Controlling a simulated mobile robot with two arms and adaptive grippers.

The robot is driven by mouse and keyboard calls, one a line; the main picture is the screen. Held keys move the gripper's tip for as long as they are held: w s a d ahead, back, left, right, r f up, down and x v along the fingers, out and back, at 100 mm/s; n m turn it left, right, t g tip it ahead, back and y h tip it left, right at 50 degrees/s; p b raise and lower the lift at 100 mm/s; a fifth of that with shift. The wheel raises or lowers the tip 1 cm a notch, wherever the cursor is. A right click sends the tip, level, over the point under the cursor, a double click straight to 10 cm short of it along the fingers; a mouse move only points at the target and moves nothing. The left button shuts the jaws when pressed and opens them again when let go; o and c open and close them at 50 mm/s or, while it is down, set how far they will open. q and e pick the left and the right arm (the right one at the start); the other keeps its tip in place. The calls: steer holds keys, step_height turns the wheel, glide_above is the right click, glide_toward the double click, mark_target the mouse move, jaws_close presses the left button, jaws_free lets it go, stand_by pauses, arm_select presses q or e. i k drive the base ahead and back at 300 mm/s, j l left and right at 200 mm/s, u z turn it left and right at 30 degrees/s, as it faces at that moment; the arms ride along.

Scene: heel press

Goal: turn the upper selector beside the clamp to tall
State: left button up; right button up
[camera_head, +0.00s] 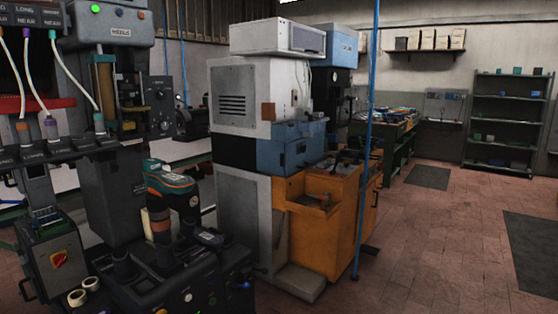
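The heel press (118,170) stands at the left, a dark machine with a grey-green head (112,25) and a green light on top. To the right of its column is a dark panel (159,105) with small round dials, one above the other. The upper dial (160,93) looks like the upper selector, but its marks and pointer are too small to read. I cannot clearly make out the clamp. Neither of my grippers is in view.
The tiled floor at right is mostly clear.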

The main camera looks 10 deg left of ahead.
mark_target(162, 94)
steer(key=i+l, duration=0.1)
steer(key=i, duration=1.45)
steer(key=i+l+u, duration=0.1)
steer(key=i+u, duration=0.3)
steer(key=i+l+u, duration=0.15)
steer(key=u, duration=0.3)
steer(key=i+l+u, duration=0.6)
steer(key=u, duration=0.2)
steer(key=l, duration=0.1)
